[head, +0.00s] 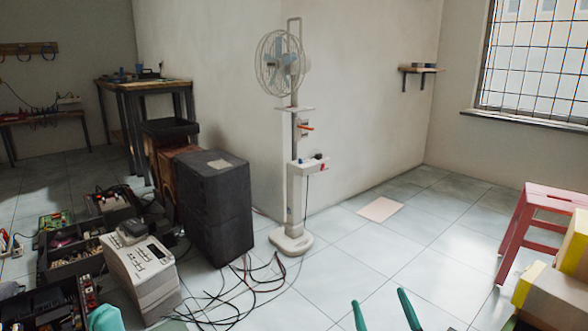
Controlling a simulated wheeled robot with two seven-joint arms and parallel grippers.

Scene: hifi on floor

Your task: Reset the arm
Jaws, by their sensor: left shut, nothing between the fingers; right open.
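My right gripper (380,297) is at the bottom edge in the head view, right of centre. Its two teal fingers are spread apart with only bare floor tiles between them. My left gripper (105,318) shows as a teal piece at the bottom left, in front of the white hi-fi unit. It is shut and holds nothing; most of it is cut off by the frame's edge. Both arms are mostly out of view.
A white device (143,268), a dark speaker cabinet (217,208) and open parts boxes crowd the left. Loose cables (245,285) lie on the floor before a standing fan (292,236). A red stool (545,207) and yellow boxes (555,296) stand right.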

